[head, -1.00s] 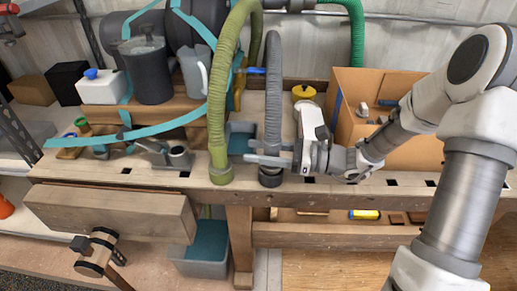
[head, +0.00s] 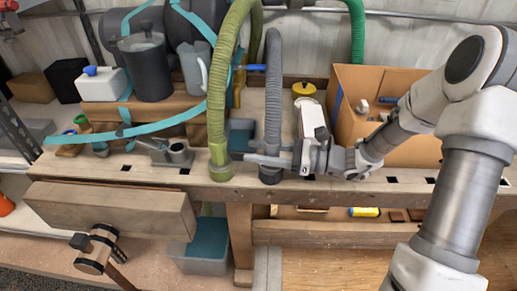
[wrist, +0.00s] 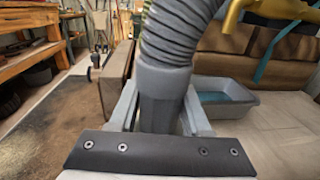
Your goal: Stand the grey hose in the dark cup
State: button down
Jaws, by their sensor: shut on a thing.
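The grey ribbed hose (head: 273,95) rises from the front of the workbench, nearly upright, with its smooth cuff at the bottom. My gripper (head: 268,160) is shut on the lower part of the hose, reaching in from the right. In the wrist view the cuff (wrist: 160,95) sits between my two fingers; its lower end is hidden by the gripper's dark plate. A dark grey cylindrical container (head: 149,72) stands at the back left with something on top; I cannot tell if it is the dark cup. Whether the cuff touches the bench is unclear.
A green hose (head: 217,110) stands close to the left of the grey hose. A blue-grey bin (head: 241,135) lies behind them. A cardboard box (head: 350,88) stands to the right. A small metal holder (head: 178,153) is at the left on the bench (head: 120,178).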

jog(key=shift+c, duration=1.4)
grip_release()
jog(key=shift+f, duration=0.1)
jog(key=s+d+p, duration=0.1)
jog(key=d, duration=0.4)
jog(key=d+p, duration=0.1)
jog(key=d, duration=0.5)
jog(key=s+d+p, duration=0.1)
jog(key=d, duration=0.5)
jog(key=shift+s+d, duration=0.1)
jog(key=shift+s, duration=0.25)
